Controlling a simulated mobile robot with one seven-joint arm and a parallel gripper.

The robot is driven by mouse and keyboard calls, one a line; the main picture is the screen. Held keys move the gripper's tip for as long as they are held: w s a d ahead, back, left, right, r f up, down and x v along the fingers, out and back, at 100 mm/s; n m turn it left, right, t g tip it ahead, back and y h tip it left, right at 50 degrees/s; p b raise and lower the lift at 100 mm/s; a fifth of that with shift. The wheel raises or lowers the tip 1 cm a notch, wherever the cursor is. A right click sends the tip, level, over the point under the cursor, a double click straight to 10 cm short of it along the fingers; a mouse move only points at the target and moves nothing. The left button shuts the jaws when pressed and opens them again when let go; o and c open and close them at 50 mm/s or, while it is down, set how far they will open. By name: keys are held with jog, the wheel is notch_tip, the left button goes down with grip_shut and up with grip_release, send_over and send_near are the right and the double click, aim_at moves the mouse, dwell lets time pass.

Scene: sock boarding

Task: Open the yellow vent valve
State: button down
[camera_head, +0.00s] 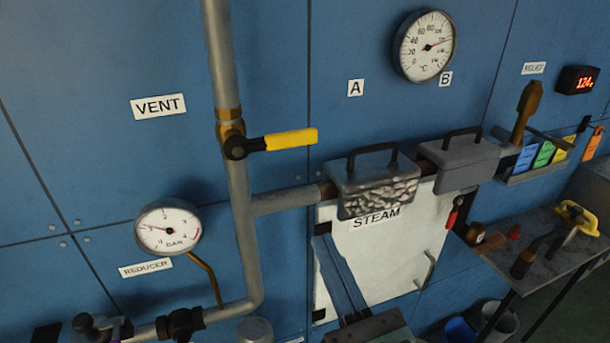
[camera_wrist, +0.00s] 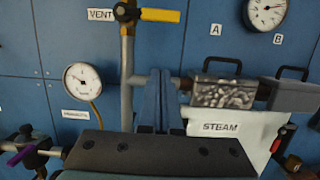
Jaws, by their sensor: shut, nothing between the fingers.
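The yellow vent valve lever (camera_head: 290,139) sits on the vertical pipe beside the VENT label (camera_head: 158,106). The lever points right, roughly level and across the pipe. It also shows at the top of the wrist view (camera_wrist: 160,15). The dark valve hub (camera_head: 236,147) is at its left end, below a brass fitting. My gripper (camera_head: 326,243) has blue fingers and is shut and empty. In the head view it is below the lever and a little to the right, in front of the white STEAM panel. In the wrist view my gripper (camera_wrist: 159,74) is also below the lever, not touching it.
Two handled metal blocks (camera_head: 375,187) (camera_head: 458,163) stand on the horizontal pipe, right of the lever. A reducer gauge (camera_head: 168,227) is lower left and a temperature gauge (camera_head: 424,46) upper right. A tool shelf (camera_head: 545,245) is at right. The wall around the lever is clear.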

aim_at(274, 142)
jog(key=w+a+r+p, duration=0.3)
jog(key=w+r+p, duration=0.2)
jog(key=w, duration=0.4)
jog(key=shift+r+p, duration=0.4)
jog(key=shift+r, duration=0.35)
